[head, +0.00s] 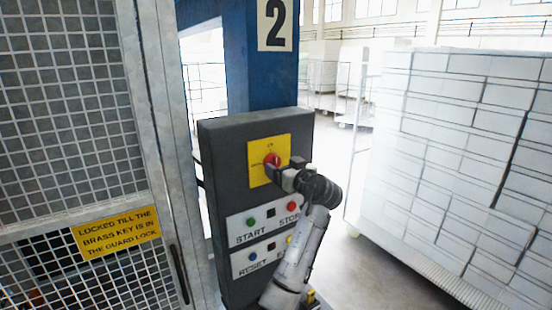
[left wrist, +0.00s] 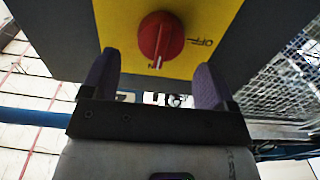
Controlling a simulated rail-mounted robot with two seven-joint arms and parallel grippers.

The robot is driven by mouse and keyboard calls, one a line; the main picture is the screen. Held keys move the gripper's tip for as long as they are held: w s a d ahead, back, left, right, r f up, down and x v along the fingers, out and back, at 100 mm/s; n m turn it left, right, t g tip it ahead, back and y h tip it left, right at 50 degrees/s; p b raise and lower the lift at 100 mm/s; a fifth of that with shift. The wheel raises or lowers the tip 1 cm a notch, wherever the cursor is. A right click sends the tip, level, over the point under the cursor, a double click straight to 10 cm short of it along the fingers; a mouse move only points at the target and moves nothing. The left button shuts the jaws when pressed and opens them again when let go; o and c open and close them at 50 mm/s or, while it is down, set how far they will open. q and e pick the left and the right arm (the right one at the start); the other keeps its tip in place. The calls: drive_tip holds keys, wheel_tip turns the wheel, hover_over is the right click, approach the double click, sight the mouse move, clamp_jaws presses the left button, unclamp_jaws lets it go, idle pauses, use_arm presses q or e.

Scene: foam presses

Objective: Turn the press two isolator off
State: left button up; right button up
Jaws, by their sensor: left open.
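The isolator is a red rotary knob (head: 272,160) on a yellow plate (head: 284,144), high on the dark grey control box (head: 225,160) below the number 2 sign. In the left wrist view the red knob (left wrist: 161,38) has a white pointer line toward a partly hidden label ending in "N"; "OFF" is printed to its right. My left gripper (head: 278,172) is at the knob. In the left wrist view its two fingers (left wrist: 157,72) are open, one on either side of the knob's lower part, with visible gaps. My right gripper is not in view.
Below the plate are START (head: 250,222) and STOP (head: 291,206) buttons and a RESET button (head: 252,256); my arm covers part of this panel. A mesh guard door (head: 75,110) with a yellow sign (head: 118,232) stands left. A white block stack (head: 460,150) stands right.

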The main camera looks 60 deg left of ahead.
sight(277, 164)
use_arm(q)
drive_tip(key=shift+a+p, duration=0.5)
drive_tip(key=shift+a, duration=1.35)
drive_tip(key=shift+c, duration=0.2)
